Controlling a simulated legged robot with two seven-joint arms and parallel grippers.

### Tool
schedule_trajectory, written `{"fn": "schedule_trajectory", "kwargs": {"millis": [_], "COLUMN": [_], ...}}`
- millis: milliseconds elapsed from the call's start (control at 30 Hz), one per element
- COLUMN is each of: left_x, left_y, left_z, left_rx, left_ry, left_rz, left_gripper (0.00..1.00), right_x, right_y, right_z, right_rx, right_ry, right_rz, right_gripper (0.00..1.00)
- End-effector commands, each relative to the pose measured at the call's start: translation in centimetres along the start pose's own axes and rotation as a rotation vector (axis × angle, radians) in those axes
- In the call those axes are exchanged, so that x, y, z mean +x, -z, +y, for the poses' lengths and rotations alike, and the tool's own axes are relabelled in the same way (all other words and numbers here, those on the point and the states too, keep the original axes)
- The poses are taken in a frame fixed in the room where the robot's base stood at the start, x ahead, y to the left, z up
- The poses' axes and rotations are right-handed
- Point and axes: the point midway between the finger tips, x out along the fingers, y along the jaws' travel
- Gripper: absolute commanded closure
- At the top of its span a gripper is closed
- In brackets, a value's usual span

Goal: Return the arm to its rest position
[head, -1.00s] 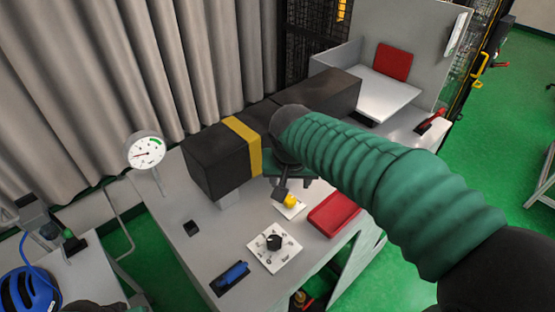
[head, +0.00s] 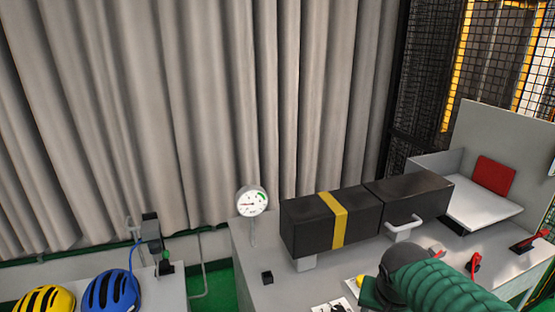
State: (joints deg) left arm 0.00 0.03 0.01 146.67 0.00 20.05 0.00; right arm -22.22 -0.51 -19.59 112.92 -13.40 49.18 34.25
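My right arm, in a green ribbed sleeve (head: 455,290), comes in from the lower right of the head view. Its dark wrist is in front of the grey bench. Only a dark green part of my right gripper (head: 374,297) shows at the bottom edge; its fingertips are hidden or out of frame, so I cannot tell whether it is open. A small yellow knob (head: 360,280) shows just left of it. My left arm and gripper are not in view.
On the bench (head: 250,295) stand a black box with a yellow band (head: 305,228), a dial gauge (head: 252,201), a white handle (head: 403,228) and red levers (head: 473,265). Blue (head: 110,292) and yellow (head: 45,300) helmets lie on a table at left. A grey curtain (head: 200,110) hangs behind.

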Motion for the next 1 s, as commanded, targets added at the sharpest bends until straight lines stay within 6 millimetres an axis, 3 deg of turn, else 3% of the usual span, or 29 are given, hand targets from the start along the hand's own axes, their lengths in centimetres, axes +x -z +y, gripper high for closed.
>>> {"fn": "schedule_trajectory", "kwargs": {"millis": [233,367,600,700,800,1000], "left_x": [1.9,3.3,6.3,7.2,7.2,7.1], "left_y": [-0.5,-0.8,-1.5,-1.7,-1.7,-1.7], "left_z": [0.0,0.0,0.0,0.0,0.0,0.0], "left_rx": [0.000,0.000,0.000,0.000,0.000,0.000], "left_ry": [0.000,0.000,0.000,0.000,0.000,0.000], "left_rz": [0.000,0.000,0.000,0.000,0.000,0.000], "left_gripper": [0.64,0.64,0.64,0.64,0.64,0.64], "right_x": [4.9,8.3,15.4,17.4,17.9,17.7], "right_y": [-4.1,-7.4,-15.8,-18.8,-20.0,-20.0], "right_z": [0.2,0.4,1.9,2.5,2.8,2.8], "right_rx": [-0.098,-0.170,-0.326,-0.380,-0.406,-0.410], "right_ry": [0.030,0.056,0.110,0.126,0.133,0.134], "right_rz": [-0.042,-0.071,-0.126,-0.139,-0.141,-0.140], "right_gripper": [0.43,0.43,0.43,0.43,0.43,0.43]}}
